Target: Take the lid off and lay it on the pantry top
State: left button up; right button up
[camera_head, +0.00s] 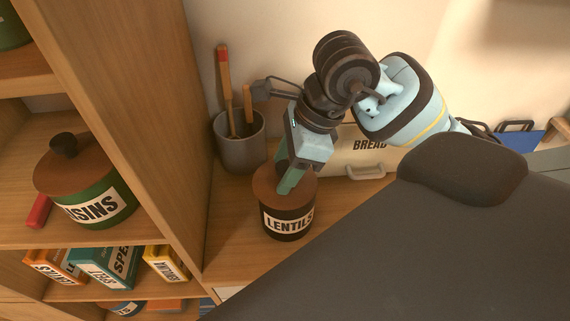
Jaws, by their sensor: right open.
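A dark jar labelled LENTILS (285,224) stands upright on the wooden top (228,240). Its brown lid (266,188) sits on it. My right gripper (287,187) reaches down from above, its greenish fingers over the middle of the lid. The jaws are open. Any knob on this lid is hidden behind the fingers, and I cannot tell whether they touch it. My left gripper is not in view.
A grey pot (240,153) with long-handled tools stands behind the jar. A cream BREAD bin (352,159) is at the back right. A wooden shelf unit on the left holds a green RAISINS jar (97,197) and several boxes. Bare wood lies left of the LENTILS jar.

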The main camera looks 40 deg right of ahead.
jog(key=shift+f, duration=0.2)
jog(key=c, duration=1)
jog(key=shift+r, duration=0.1)
